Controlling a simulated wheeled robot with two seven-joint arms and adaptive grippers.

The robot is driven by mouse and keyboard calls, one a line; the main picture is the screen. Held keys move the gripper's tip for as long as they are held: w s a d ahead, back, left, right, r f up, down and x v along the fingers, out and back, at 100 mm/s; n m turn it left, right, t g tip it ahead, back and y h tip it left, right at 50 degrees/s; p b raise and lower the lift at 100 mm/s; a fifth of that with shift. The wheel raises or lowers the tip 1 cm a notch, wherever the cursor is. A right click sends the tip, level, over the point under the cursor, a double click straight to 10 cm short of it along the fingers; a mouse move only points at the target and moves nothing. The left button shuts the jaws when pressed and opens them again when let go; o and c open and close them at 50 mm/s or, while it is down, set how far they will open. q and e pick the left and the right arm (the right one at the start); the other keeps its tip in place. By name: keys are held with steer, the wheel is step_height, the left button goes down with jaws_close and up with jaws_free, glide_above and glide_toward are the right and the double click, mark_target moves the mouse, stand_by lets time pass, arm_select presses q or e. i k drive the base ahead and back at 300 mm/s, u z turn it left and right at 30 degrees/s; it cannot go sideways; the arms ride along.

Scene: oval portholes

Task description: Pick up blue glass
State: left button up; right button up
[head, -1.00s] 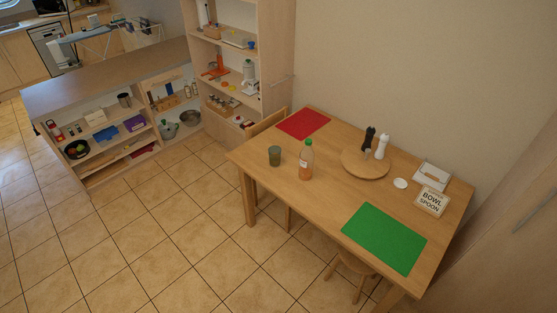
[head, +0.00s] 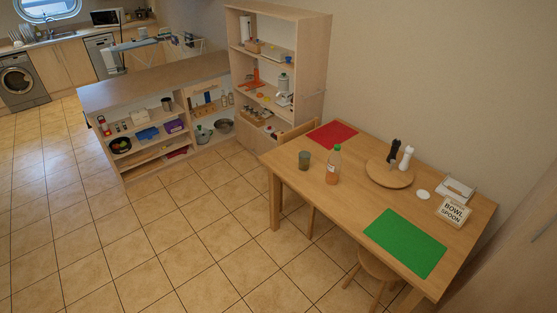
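A small greenish-grey glass (head: 304,160) stands upright on the wooden dining table (head: 290,178), near its left edge. Its colour looks more grey-green than blue, and I see no other glass that is clearly blue. A bottle with a green cap and orange contents (head: 333,166) stands just right of the glass, apart from it. Neither of my grippers is in the head view.
A red mat (head: 332,134), a green mat (head: 405,243), a round board (head: 388,175) with two mills and a sign (head: 454,212) lie on the table. A stool (head: 374,270) and chair stand at it. Shelves (head: 284,60) stand behind. Tiled floor is clear at left.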

mark_target(304, 161)
steer(key=u, duration=0.75)
steer(key=i, duration=1)
steer(key=u, duration=0.6)
steer(key=i, duration=1.1)
steer(key=z, duration=1)
steer(key=i, duration=0.85)
steer(key=z, duration=0.75)
